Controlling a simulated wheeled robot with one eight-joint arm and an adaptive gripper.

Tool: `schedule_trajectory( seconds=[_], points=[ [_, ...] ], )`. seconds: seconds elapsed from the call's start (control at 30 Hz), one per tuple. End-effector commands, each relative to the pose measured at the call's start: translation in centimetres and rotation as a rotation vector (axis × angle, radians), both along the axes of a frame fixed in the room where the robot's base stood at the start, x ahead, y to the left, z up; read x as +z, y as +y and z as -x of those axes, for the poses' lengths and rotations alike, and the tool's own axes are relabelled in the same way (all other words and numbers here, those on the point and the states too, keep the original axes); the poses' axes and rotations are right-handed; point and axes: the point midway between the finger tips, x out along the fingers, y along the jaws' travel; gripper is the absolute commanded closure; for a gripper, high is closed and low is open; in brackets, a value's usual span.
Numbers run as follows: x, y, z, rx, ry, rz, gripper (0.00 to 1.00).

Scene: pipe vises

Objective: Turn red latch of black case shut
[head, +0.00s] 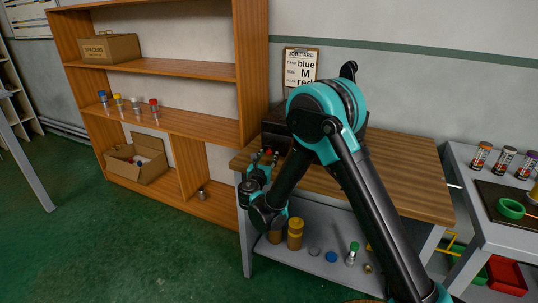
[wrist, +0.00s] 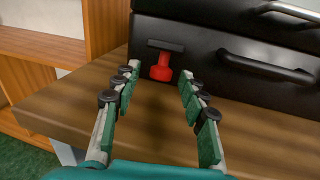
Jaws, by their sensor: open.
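In the wrist view the black case (wrist: 222,62) stands on the wooden bench top. The red latch (wrist: 163,68) is on its front face, below a short dark bar, with its wider end down. A long black handle (wrist: 265,67) is to the right of it. My gripper (wrist: 158,72) is open, its two fingers on either side of the latch in the picture and its tips near the case front. I cannot tell whether they touch it. In the head view my arm hides most of the case (head: 277,128); my gripper (head: 262,158) is at the bench's left end.
The bench top (head: 400,170) is clear to the right of my arm. A wooden shelf (head: 252,75) stands close on the left. Jars and caps, including a yellow jar (head: 295,235), sit on the lower shelf. A side table (head: 480,160) is at the right.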

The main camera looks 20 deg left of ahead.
Motion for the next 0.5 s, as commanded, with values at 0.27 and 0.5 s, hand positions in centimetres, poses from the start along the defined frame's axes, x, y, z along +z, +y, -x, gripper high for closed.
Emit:
schedule_trajectory(
  seconds=[0.27, 0.5],
  points=[
    [0.0, 0.2, -2.0, 0.000, 0.000, 0.000, 0.57],
    [0.0, 0.2, -2.1, 0.000, 0.000, 0.000, 0.57]
  ],
)
